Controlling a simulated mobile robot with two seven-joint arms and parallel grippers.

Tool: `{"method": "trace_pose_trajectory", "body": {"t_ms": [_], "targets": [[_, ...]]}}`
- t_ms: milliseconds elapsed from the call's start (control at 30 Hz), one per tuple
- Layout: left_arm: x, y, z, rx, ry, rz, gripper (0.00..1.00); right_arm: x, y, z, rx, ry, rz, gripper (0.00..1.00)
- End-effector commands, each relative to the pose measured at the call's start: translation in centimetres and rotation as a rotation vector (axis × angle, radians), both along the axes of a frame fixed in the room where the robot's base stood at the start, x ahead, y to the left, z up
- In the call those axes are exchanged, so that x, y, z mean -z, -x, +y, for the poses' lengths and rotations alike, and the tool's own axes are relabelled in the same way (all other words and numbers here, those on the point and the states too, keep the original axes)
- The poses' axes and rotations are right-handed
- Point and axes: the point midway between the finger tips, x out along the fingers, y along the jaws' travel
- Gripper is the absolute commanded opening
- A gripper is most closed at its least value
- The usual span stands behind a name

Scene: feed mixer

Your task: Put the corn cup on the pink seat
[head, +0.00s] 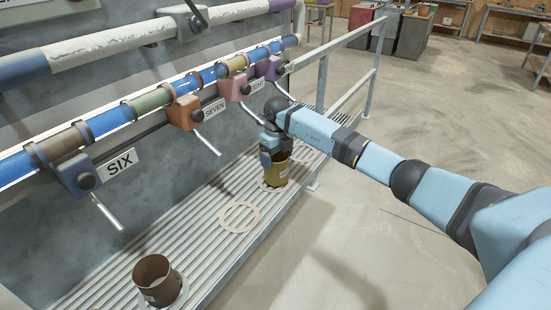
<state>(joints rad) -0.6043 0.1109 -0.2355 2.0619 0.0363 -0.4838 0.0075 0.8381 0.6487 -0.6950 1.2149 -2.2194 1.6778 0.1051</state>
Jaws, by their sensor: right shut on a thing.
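My right gripper (272,155) reaches in from the right and is shut on a yellow-brown cup (276,174), at its upper part. The cup is upright over the far part of the slatted platform, with a pale ring seat just beneath it; I cannot tell whether it touches. What the cup contains is hidden. A second pale, slightly pinkish ring seat (240,203) lies empty nearer to me. A brown cup (153,280) stands upright on another pale ring at the lower left. I cannot tell which ring is the pink seat. My left gripper is not in view.
Above the platform (205,238) runs a blue pipe with blue (79,176), orange (186,113), pink (230,86) and purple (268,68) valve blocks, with levers sticking out. A grey railing (372,68) stands at the far end. Open floor lies right.

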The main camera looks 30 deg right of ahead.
Motion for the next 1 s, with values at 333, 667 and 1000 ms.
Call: {"method": "trace_pose_trajectory", "body": {"t_ms": [333, 667, 1000], "targets": [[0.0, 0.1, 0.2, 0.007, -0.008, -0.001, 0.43, 0.9, -0.3, 0.1, 0.000, 0.001, 0.000, 0.56], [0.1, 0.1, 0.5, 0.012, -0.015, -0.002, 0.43, 1.1, -0.3, 0.1, 0.000, 0.001, 0.000, 1.00], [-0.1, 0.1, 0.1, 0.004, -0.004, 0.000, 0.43, -2.6, -0.4, 0.1, -0.001, 0.001, -0.004, 1.00]]}}
